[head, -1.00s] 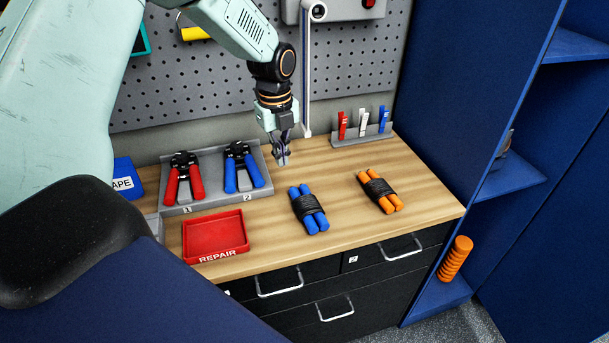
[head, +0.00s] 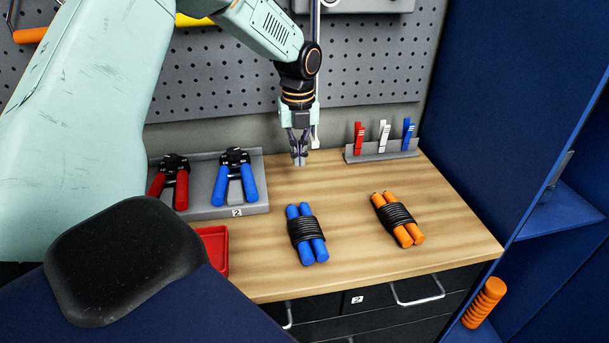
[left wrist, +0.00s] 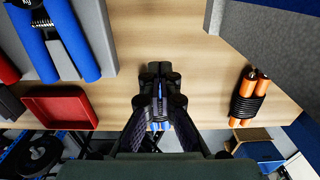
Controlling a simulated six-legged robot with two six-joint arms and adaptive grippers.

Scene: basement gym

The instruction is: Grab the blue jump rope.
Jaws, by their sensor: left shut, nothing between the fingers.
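The blue jump rope (head: 307,234) lies on the wooden bench top, its two blue handles side by side with black cord wound round their middle. My left gripper (head: 299,160) is shut and empty, pointing down above the bench, behind the rope in the head view. In the left wrist view the gripper (left wrist: 158,80) covers most of the blue rope; only its blue handle ends (left wrist: 160,126) show beyond and between the fingers. It is apart from the rope. My right gripper is not in view.
An orange-handled rope (head: 397,220) lies right of the blue one. A grey tray (head: 200,205) holds red-handled and blue-handled tools at left. A red tray (head: 221,262) is partly hidden by my body. A clip rack (head: 383,153) stands at the back. A blue cabinet (head: 510,110) bounds the right.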

